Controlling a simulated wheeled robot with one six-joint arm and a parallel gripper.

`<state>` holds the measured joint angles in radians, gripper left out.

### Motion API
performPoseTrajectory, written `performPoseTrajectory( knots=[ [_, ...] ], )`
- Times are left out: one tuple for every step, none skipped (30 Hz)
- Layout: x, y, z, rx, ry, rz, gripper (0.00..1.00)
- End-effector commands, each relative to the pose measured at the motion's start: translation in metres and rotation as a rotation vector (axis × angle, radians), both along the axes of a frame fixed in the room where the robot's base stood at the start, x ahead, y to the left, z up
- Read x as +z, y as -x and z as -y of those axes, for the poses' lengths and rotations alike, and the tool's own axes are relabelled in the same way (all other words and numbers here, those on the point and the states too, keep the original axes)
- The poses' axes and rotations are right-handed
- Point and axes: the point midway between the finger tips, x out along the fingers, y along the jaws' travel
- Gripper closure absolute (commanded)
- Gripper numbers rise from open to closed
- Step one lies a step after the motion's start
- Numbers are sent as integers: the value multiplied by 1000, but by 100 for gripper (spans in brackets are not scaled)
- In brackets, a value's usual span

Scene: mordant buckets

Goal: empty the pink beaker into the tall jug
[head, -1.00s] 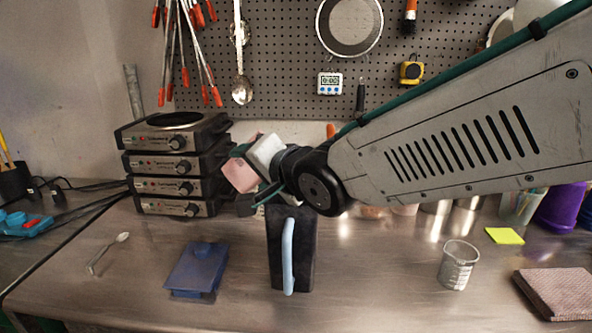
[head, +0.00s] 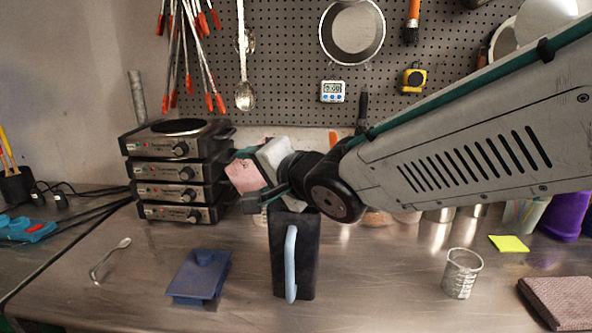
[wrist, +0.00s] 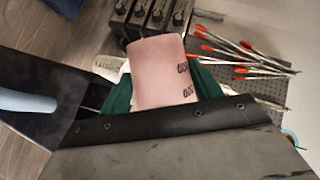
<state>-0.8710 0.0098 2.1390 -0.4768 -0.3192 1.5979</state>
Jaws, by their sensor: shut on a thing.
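The pink beaker (head: 243,177) is held up in the air in my gripper (head: 262,172), tilted, above and to the left of the tall jug's top. In the wrist view the beaker (wrist: 158,72) shows dark markings and sits between the green fingers of my gripper (wrist: 160,90). The tall jug (head: 306,255) is dark and stands upright on the bench, its pale blue handle facing the camera. Its dark side also shows at the left of the wrist view (wrist: 50,82). The jug's inside and the beaker's contents are hidden.
A stack of hot plates (head: 178,172) stands behind left. The bench between jug and cup is clear.

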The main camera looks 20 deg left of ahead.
Motion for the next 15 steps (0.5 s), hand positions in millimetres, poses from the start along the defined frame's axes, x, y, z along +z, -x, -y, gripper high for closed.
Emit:
performPoseTrajectory(
  knots=[
    [0,0,0,0,-4,-4,62],
    [0,0,0,-1,-7,-7,62],
    [0,0,0,0,-10,-10,62],
    [-1,0,0,0,-11,-12,62],
    [-1,0,0,0,-14,-14,62],
    [-1,0,0,0,-16,-17,62],
    [-1,0,0,0,-18,-19,62],
    [-1,0,1,1,-21,-22,62],
    [-2,0,1,0,-24,-24,62],
    [-2,0,1,1,-26,-26,62],
    [-2,0,1,1,-29,-29,62],
    [-2,0,1,1,-32,-32,62],
    [-2,0,1,1,-34,-34,62],
    [-2,-1,1,0,-37,-36,62],
    [-2,-1,1,1,-39,-39,62]
  ],
)
